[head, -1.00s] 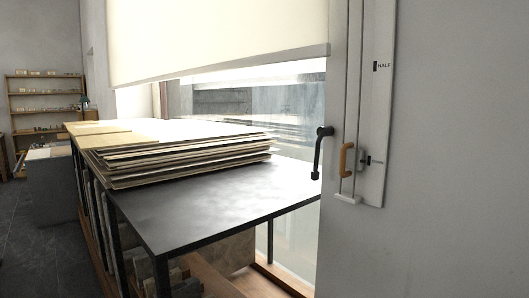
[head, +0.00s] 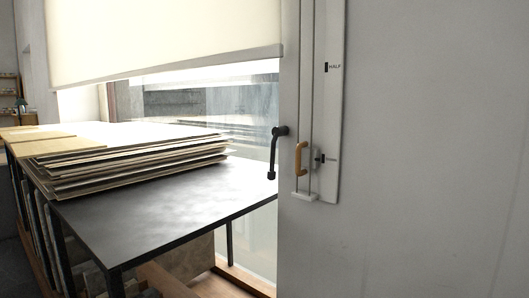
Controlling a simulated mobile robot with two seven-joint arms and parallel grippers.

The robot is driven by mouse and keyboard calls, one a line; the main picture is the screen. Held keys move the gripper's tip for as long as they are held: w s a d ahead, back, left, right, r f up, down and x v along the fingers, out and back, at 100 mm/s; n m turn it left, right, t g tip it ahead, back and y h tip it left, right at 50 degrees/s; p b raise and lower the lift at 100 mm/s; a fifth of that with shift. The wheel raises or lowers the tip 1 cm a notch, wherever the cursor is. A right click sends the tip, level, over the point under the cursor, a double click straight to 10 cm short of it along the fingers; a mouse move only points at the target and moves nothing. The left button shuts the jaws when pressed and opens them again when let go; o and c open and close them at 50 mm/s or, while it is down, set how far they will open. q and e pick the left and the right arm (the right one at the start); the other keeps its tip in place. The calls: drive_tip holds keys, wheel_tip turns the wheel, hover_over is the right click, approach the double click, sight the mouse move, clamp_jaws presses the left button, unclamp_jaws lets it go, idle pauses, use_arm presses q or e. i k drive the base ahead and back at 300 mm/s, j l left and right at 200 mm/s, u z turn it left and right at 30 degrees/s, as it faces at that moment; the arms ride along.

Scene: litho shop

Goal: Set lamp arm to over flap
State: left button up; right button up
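No lamp arm and no flap can be made out in the head view. Neither of my grippers is in view. An orange-brown pull (head: 299,158) hangs beside the panel.
A dark-topped table (head: 150,215) stands in front of the window, with a stack of boards (head: 130,165) on it. Shelves (head: 9,92) show at the far left. A bare grey wall (head: 430,150) fills the right side.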

sight(20, 101)
drive_tip(key=u, duration=1.55)
drive_tip(key=i+j+u, duration=0.35)
drive_tip(key=i, duration=0.25)
drive_tip(key=i+u, duration=0.35)
drive_tip(key=i, duration=0.2)
drive_tip(key=i+u, duration=0.45)
drive_tip(key=i, duration=0.15)
drive_tip(key=i+l+u, duration=0.1)
drive_tip(key=i+u, duration=0.35)
drive_tip(key=i+j+u, duration=0.1)
drive_tip(key=i+u, duration=0.65)
drive_tip(key=i+l+u, duration=0.1)
drive_tip(key=i+u, duration=0.25)
drive_tip(key=i+j+u, duration=0.1)
drive_tip(key=i+u, duration=0.15)
drive_tip(key=i, duration=0.4)
drive_tip(key=i+u, duration=0.25)
drive_tip(key=i, duration=0.4)
